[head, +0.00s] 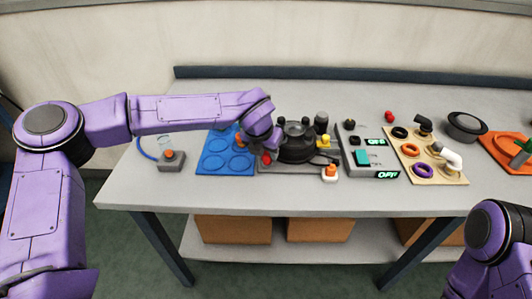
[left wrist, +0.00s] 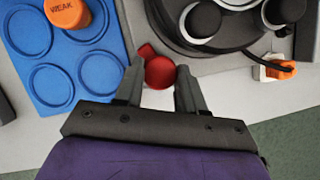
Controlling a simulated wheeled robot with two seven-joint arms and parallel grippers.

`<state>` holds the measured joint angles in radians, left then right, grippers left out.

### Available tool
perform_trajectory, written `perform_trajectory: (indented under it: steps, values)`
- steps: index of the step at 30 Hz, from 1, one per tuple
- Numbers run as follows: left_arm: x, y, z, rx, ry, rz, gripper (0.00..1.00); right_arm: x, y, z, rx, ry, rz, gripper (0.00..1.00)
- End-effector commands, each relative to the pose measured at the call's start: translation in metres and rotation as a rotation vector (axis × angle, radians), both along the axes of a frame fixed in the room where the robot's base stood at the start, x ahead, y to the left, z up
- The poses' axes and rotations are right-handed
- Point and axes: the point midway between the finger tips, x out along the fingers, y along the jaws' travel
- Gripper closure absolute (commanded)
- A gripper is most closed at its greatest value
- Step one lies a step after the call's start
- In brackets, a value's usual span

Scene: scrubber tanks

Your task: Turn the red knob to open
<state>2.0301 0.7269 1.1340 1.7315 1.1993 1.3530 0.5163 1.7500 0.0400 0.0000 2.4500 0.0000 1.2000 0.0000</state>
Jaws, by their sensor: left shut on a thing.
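The red knob (left wrist: 159,72) is in the middle of the left wrist view, with a small red tab at its upper left. It sits at the front left of a black round device on a grey base. My left gripper (left wrist: 159,85) has one finger on each side of the knob and is shut on it. In the head view the knob (head: 267,159) is partly hidden by my left gripper (head: 262,150). My right arm shows at the lower right of the head view, but its gripper is out of view.
A blue tray (head: 212,170) with round recesses lies left of the black device (head: 297,142). A grey control box (head: 360,150) with green OFF displays and a tan board (head: 440,175) with rings stand to its right. The table's front strip is clear.

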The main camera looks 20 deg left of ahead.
Motion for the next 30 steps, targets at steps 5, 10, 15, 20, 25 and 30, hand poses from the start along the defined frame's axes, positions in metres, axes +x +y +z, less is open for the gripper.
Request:
perform_trajectory:
  steps: [5,10,15,20,25,30]
  values:
    - [0.001,-0.0001,0.0013,0.0,-0.004,0.034,0.91,0.0,0.0,-0.0024,0.0,0.0,0.0,0.19]
    - [0.001,-0.0001,0.0017,0.0,-0.004,0.043,0.91,0.0,0.0,-0.0025,0.0,0.0,0.0,0.19]
    - [0.0011,0.0,0.0019,0.0,-0.004,0.044,0.91,0.0,0.0,-0.0024,0.0,0.0,0.0,0.19]
    - [0.0011,0.0001,0.0019,-0.001,-0.004,0.044,0.5,0.0,0.0,-0.0024,0.0,0.0,0.0,0.19]
    - [0.0007,-0.0001,0.0012,-0.001,-0.002,0.043,0.5,0.0,0.0,-0.0025,0.0,0.0,0.0,0.19]
    - [-0.0006,0.0,0.0049,-0.001,-0.003,0.043,0.5,0.0,0.0,-0.0034,0.0,0.0,0.0,0.19]
